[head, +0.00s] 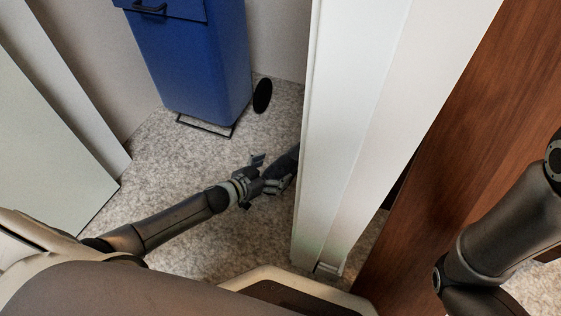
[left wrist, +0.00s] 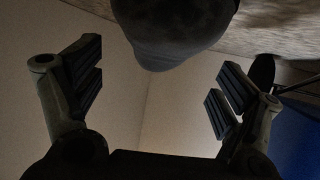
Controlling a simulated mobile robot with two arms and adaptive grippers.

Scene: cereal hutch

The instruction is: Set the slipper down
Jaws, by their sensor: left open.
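A dark slipper (head: 287,162) is low over or on the speckled floor, partly hidden behind the white post; I cannot tell whether it touches the floor. My left gripper (head: 274,181) is at its near end. In the left wrist view, the slipper's dark rounded end (left wrist: 175,35) is between and beyond the fingers of the left gripper (left wrist: 155,85), which are spread wide with clear gaps on both sides. A second dark slipper (head: 262,95) stands beside the blue cabinet; it also shows in the left wrist view (left wrist: 262,72). My right gripper is out of view.
The blue cabinet (head: 190,65) stands at the back on a dark base frame. The white post (head: 345,130) rises just right of my left gripper, with a brown wooden panel (head: 450,130) beyond. Speckled floor (head: 165,150) is clear left of the gripper.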

